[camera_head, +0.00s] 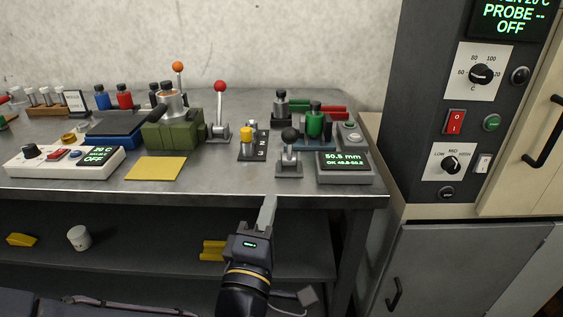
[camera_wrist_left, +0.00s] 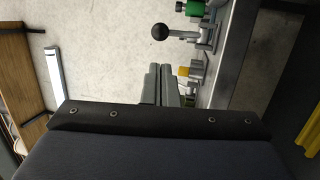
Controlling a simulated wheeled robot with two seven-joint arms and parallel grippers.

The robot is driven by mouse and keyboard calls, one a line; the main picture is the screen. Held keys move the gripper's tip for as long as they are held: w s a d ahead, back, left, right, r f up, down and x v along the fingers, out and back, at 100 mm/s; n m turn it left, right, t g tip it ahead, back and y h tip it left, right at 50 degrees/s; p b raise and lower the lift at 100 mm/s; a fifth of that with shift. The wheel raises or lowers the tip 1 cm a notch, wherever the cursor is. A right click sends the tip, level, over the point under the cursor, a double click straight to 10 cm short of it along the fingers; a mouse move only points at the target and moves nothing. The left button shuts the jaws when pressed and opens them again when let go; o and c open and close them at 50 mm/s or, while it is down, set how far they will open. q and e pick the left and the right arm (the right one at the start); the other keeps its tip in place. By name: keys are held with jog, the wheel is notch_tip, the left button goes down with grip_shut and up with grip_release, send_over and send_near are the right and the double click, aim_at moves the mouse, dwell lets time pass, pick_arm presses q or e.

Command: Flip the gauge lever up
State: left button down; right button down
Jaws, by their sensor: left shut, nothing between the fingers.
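The gauge (camera_head: 343,178) is a grey box with a green-lit "50.5 mm" display, near the table's front right corner. Just left of it stands a lever with a black ball knob (camera_head: 290,134) on a grey base (camera_head: 289,169). The same knob shows in the left wrist view (camera_wrist_left: 160,32), with its arm running right to the base. I cannot tell its exact tilt. My left gripper (camera_head: 268,203) is shut and empty at the table's front edge, in front and slightly left of the lever, apart from it. Its fingers also show in the left wrist view (camera_wrist_left: 161,84). My right gripper is not in view.
A yellow-knobbed switch (camera_head: 247,142) stands left of the lever. A green-capped part (camera_head: 315,120) stands behind the gauge. A red-ball lever (camera_head: 219,88) and green block (camera_head: 172,134) stand further left. A control cabinet (camera_head: 424,120) rises at the right. A yellow sheet (camera_head: 155,169) lies flat.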

aim_at(285, 132)
pick_arm(q)
jog(key=p+x, duration=0.1)
jog(key=x, duration=1.3)
jog(key=shift+w, duration=0.1)
jog(key=shift+w+r+p, duration=0.1)
jog(key=shift+r+p, duration=0.3)
jog(key=shift+p, duration=0.25)
jog(key=w+r+n+g+p, duration=0.1)
jog(key=w+r+g+p, duration=0.2)
jog(key=p, duration=0.8)
jog(key=shift+w+r+g+y, duration=0.3)
jog(key=shift+g+y, duration=0.1)
jog(key=shift+g, duration=0.3)
jog(key=w+g+p, duration=0.2)
jog(key=w+p, duration=0.1)
jog(key=p, duration=0.4)
jog(key=w+g+p, duration=0.2)
jog(key=p, duration=0.5)
jog(key=shift+w+f+n+g+y, duration=0.15)
jog(key=shift+w+n+g+y, duration=0.15)
jog(key=shift+w, duration=0.1)
jog(key=shift+a, duration=0.1)
